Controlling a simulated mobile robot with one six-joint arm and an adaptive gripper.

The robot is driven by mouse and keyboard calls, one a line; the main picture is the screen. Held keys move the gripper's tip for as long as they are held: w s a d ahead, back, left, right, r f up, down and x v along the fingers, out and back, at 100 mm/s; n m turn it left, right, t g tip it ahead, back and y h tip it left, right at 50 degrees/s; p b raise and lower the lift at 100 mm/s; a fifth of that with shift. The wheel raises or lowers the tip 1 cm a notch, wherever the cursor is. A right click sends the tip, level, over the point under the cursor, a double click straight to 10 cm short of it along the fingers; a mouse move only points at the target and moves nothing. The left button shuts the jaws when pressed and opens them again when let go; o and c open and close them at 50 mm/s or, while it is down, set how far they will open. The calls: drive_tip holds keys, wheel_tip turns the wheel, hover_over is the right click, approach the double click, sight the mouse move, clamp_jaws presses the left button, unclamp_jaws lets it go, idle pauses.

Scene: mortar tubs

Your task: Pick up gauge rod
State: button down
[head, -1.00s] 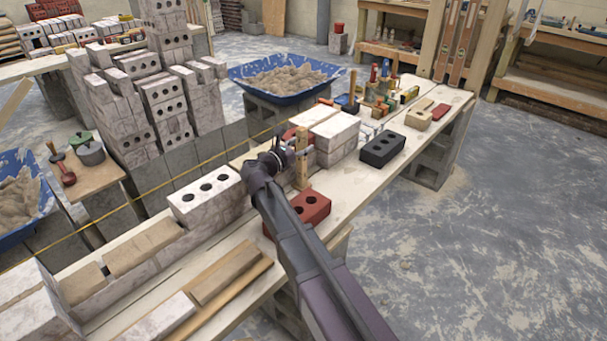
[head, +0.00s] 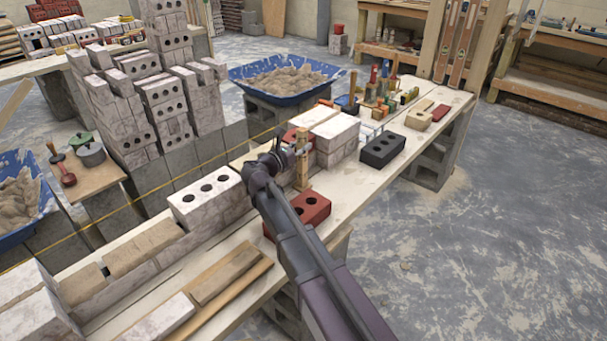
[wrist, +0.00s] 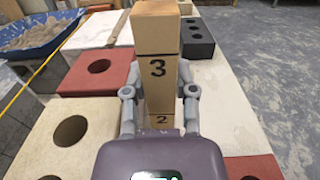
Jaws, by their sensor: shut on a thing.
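The gauge rod (wrist: 157,55) is a square wooden post with black lines and the numbers 3 and 2. In the wrist view it stands upright between the two fingers of my gripper (wrist: 160,95), which is shut on it from both sides. In the head view the rod (head: 302,170) shows as a short upright wooden piece just beyond the end of my arm. My gripper (head: 292,153) is at its upper part. The rod's foot is partly hidden, so I cannot tell whether it touches the plank.
A red brick (head: 312,206) lies beside the rod. White bricks (head: 335,132) are stacked behind it, and a dark brick (head: 382,149) lies to the right. A white holed brick (head: 206,199) is at left. A blue mortar tub (head: 285,85) stands farther back. The floor at right is clear.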

drive_tip(key=shift+r, duration=0.1)
wheel_tip(320, 180, up, 18)
drive_tip(key=p, duration=1.8)
